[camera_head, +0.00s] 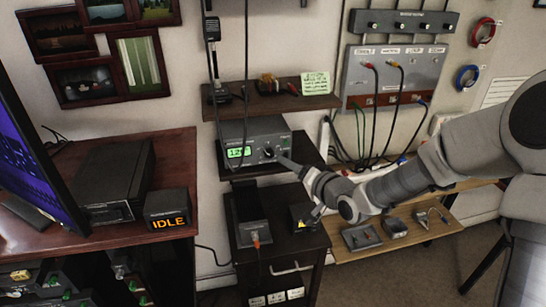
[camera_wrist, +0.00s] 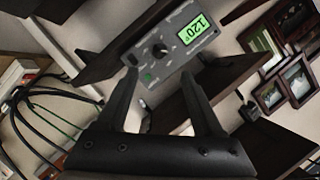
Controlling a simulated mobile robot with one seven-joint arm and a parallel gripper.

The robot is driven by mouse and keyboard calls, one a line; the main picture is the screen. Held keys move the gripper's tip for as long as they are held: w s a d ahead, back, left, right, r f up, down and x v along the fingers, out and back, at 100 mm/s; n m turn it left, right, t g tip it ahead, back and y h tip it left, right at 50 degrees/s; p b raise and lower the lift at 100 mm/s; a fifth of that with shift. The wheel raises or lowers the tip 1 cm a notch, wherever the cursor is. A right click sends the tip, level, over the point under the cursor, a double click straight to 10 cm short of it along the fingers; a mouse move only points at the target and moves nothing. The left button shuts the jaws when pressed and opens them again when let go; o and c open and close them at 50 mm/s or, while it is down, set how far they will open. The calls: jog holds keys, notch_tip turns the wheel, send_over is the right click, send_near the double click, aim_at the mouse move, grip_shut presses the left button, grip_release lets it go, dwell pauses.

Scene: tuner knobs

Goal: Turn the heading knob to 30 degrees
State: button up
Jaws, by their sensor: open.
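The heading knob (camera_head: 269,152) is a small dark knob on the front of a grey tuner box (camera_head: 244,139) on a wall shelf. The green display (camera_head: 238,152) on the box's left side reads about 120 degrees. In the wrist view the display (camera_wrist: 193,29) clearly reads 120°, and the knob (camera_wrist: 160,50) lies ahead of the fingertips, in the gap between them. My gripper (camera_head: 285,157) is just to the right of the knob in the head view. In the wrist view my gripper (camera_wrist: 160,72) is open and empty, with the knob apart from both fingers.
A shelf (camera_head: 270,104) with small items hangs above the tuner. A dark cabinet (camera_head: 275,239) stands below it. A patch panel (camera_head: 393,75) with hanging cables is on the wall at right.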

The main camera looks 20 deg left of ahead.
aim_at(270, 155)
jog(key=x, duration=1.1)
jog(key=shift+w+a+f, duration=0.1)
jog(key=shift+w+a, duration=0.1)
grip_shut()
